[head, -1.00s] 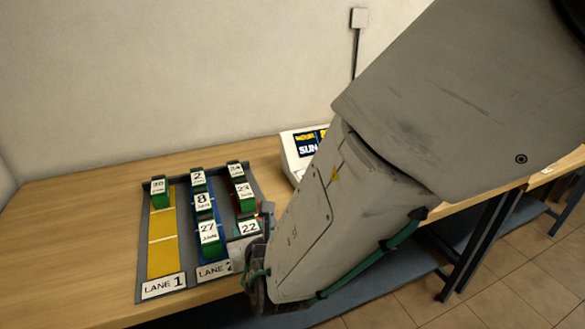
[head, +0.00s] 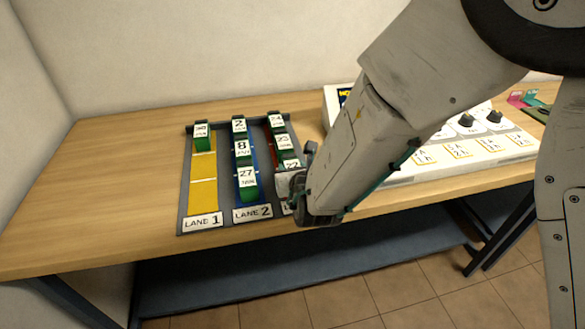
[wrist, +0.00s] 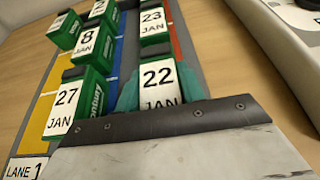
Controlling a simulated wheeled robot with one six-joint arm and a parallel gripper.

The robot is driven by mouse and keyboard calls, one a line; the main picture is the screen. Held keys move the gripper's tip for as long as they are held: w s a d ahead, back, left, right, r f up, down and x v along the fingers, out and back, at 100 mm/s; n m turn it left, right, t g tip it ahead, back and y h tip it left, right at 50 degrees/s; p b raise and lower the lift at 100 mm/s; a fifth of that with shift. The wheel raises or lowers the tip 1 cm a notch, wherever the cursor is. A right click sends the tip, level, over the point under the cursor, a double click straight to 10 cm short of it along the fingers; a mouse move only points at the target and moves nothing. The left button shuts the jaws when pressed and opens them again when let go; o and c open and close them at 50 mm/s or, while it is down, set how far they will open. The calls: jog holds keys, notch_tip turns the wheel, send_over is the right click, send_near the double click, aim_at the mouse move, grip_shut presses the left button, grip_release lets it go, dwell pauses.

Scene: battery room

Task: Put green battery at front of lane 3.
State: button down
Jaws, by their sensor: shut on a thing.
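A green battery with a white "22 JAN" label (wrist: 160,84) is between the teal-edged fingers of my gripper (wrist: 158,98). In the head view this battery (head: 291,164) is in the lane 3 column, in front of the "23 JAN" battery (head: 283,142). My gripper (head: 299,187) is shut on it, and my arm hides its lower part. A small gap shows between the two batteries in the wrist view. The red strip of lane 3 (wrist: 178,42) shows beside them. Whether the held battery touches the lane floor cannot be told. The lane 3 label is mostly hidden.
Lane 2 holds several green batteries, with "27 JAN" (head: 247,178) foremost, close left of my gripper. Lane 1 (head: 203,192) has one battery (head: 202,137) at its back. A white device with knobs (head: 440,150) stands right. Bare wooden table (head: 110,190) lies left.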

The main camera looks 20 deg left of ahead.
jog(key=c, duration=0.9)
grip_release()
jog(key=shift+f, duration=0.1)
jog(key=shift+o, duration=0.2)
jog(key=shift+r, duration=0.2)
jog(key=v, duration=1.2)
